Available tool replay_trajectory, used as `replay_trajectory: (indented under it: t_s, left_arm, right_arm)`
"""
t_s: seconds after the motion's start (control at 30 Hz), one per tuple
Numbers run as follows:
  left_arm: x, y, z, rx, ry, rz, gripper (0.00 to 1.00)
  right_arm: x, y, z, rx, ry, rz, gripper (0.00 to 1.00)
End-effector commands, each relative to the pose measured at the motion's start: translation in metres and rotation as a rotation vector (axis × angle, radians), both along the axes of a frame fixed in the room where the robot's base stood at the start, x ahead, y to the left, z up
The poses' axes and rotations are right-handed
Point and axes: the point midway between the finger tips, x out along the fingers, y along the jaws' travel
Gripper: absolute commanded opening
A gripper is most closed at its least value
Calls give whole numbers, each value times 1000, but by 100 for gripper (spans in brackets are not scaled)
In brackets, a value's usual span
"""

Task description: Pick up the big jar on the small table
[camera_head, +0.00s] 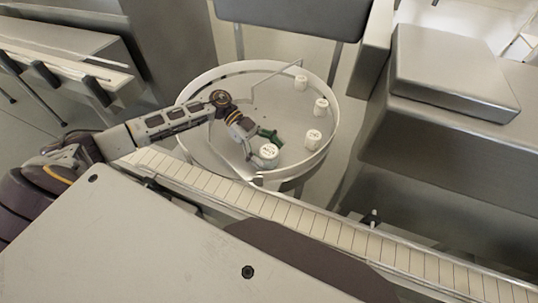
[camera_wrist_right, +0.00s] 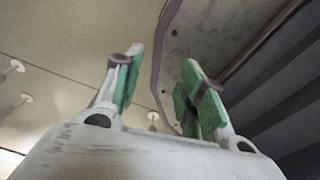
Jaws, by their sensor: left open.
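The small round table (camera_head: 231,75) with a raised white rim stands ahead of me in the head view. A white jar (camera_head: 269,153), seemingly the larger one, stands near its front edge, with dark marks on top. My left gripper (camera_head: 262,143) reaches over the table from the left, open, with its green-padded fingers just behind and beside this jar. I cannot tell whether they touch it. In the right wrist view my right gripper (camera_wrist_right: 163,83) is open, its green-padded fingers apart with nothing between them.
A slatted conveyor (camera_head: 260,203) runs in front of the table. Large metal boxes (camera_head: 455,75) stand on the right.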

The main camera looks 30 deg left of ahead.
Motion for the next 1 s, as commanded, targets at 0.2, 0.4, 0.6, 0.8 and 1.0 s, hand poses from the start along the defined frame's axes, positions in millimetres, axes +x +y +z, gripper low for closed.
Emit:
replay_trajectory:
  t_s: [0.2,0.4,0.6,0.8,1.0]
  left_arm:
    - [0,-2,-1,0,0,0,80]
    - [0,-1,-1,0,0,0,80]
    - [0,-1,-1,0,0,0,64]
    - [0,-1,-1,0,0,0,39]
    - [0,-1,-1,-1,0,0,25]
  right_arm:
    - [0,3,0,3,0,-1,40]
    - [0,8,0,8,0,-1,40]
    - [0,9,0,9,0,0,40]
    - [0,7,0,7,1,0,40]
    - [0,4,0,4,0,1,40]
